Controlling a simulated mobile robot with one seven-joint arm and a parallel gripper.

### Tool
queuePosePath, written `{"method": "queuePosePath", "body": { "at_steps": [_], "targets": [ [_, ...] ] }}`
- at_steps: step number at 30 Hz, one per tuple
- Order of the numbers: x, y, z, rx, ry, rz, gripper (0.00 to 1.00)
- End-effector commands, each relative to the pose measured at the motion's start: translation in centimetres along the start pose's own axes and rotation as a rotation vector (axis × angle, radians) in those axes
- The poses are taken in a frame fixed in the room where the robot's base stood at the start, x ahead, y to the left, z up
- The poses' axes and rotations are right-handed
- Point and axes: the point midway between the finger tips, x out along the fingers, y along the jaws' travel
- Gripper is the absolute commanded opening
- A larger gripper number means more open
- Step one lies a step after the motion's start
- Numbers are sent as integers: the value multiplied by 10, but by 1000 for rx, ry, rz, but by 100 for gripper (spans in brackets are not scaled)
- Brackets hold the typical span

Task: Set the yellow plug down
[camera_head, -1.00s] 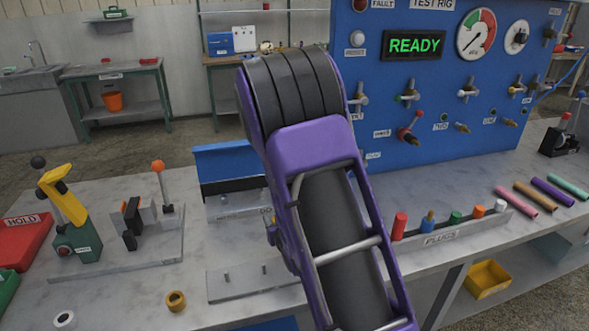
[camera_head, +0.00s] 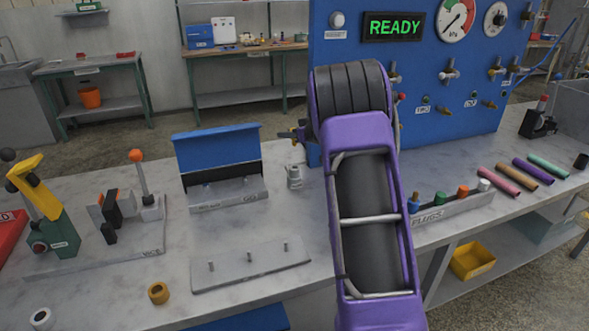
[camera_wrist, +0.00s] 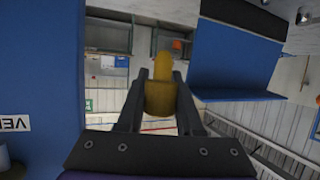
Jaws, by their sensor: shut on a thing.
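The yellow plug (camera_wrist: 160,98) is held between the two dark fingers of my gripper (camera_wrist: 161,78) in the wrist view, its rounded narrow end pointing away from the palm. In the head view my purple arm covers most of the wrist. The dark fingers and a small yellowish tip (camera_head: 285,135) show left of the arm, above the bench (camera_head: 110,285) near the left edge of the blue panel (camera_head: 350,140). The plug appears clear of the bench top.
A plug rack (camera_head: 445,208) with several coloured plugs stands right of my arm, partly hidden. A blue-lidded box (camera_head: 218,150), a grey fitting (camera_head: 294,177), a pegged plate (camera_head: 250,265) and a brass ring (camera_head: 158,293) are on the bench. The bench front between them has bare patches.

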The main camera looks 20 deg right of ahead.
Motion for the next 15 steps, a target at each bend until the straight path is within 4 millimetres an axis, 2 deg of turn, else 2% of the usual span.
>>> {"method": "queuePosePath", "body": {
  "at_steps": [8,11,15],
  "targets": [
    [1,-1,1,0,0,-1,0],
    [4,-1,10,2,-2,-2,0],
    [14,-1,33,2,-3,-1,0]
  ]
}}
